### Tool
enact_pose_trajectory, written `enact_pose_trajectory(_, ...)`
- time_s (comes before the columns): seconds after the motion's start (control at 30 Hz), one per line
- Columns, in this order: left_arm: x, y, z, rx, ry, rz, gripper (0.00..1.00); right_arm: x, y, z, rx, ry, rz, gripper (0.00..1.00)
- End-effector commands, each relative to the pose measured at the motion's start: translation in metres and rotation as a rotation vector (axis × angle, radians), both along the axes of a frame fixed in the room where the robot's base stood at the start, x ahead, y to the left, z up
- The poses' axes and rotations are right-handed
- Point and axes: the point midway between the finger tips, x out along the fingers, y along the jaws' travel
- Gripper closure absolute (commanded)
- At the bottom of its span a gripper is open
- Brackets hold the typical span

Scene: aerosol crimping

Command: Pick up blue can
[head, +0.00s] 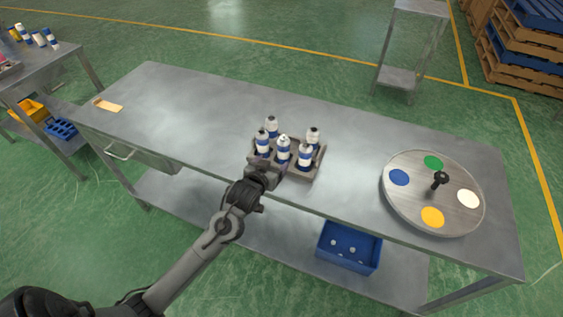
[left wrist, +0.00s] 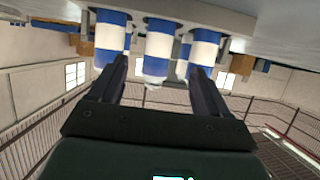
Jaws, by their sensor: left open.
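Several blue and white cans stand upright in a grey tray (head: 319,159) near the front edge of the table in the head view. My left gripper (head: 274,168) is at the front of the tray, low beside the front-middle can (head: 283,150). In the left wrist view, which looks upside down, my left gripper (left wrist: 159,66) is open with a finger on either side of a blue and white can (left wrist: 158,45). I cannot tell whether the fingers touch it. Other cans (left wrist: 111,40) show on both sides. My right gripper is not in view.
A round turntable (head: 410,202) with blue, green, white and yellow discs and a black knob sits at the table's right end. A small orange-tan item (head: 108,106) lies at the far left. A blue bin (head: 350,262) is on the lower shelf. The table's left half is mostly clear.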

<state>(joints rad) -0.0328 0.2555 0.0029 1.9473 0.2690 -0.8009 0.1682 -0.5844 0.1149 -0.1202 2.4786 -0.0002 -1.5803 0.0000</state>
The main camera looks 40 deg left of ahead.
Motion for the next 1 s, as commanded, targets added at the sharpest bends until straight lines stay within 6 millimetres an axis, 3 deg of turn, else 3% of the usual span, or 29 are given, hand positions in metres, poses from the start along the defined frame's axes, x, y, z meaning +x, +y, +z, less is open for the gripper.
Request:
enact_pose_trajectory(0.33,0.039,0.011,-0.015,0.000,-0.008,0.000,0.23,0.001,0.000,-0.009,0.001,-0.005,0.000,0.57)
enact_pose_trajectory(0.67,0.056,0.017,-0.025,-0.001,-0.007,-0.001,0.23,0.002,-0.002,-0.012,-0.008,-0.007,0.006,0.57)
enact_pose_trajectory(1.0,0.090,0.029,-0.043,0.001,-0.007,-0.001,0.23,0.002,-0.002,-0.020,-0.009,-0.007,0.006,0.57)
